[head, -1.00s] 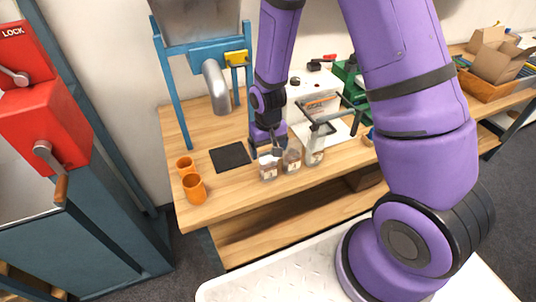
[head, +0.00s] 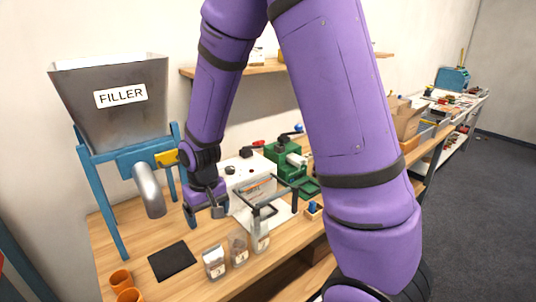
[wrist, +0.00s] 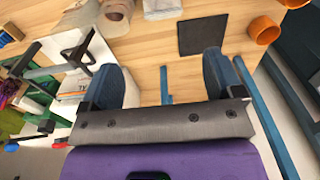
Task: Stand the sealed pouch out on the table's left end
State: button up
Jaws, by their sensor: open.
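Three clear pouches with pale labels stand in a slanting row on the wooden table's left part: a front one (head: 215,263), a middle one (head: 238,250) and a rear one (head: 260,238). I cannot tell which is sealed. My gripper (head: 206,216) is open and empty, behind and above the row in the head view. The pouches show at that view's top edge, partly cut off, the nearest one (wrist: 162,8) apart from the fingers.
A black mat (head: 172,261) and two orange cups (head: 120,278) lie left of the pouches. The grey filler hopper (head: 75,95) on blue legs stands behind. A white machine (head: 248,182) and a dark frame (head: 262,212) stand close on the right.

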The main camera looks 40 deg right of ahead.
jog(key=s+d+r+t, duration=0.15)
jog(key=s+r, duration=0.25)
jog(key=r, duration=0.5)
jog(key=s+d+r+t, duration=0.1)
jog(key=s+d+r, duration=0.25)
jog(key=r, duration=0.55)
jog(key=s+d+r+t, duration=0.1)
jog(key=s+r+t, duration=0.1)
jog(key=s+r, duration=0.6)
jog(key=s, duration=0.5)
jog(key=shift+d, duration=0.35)
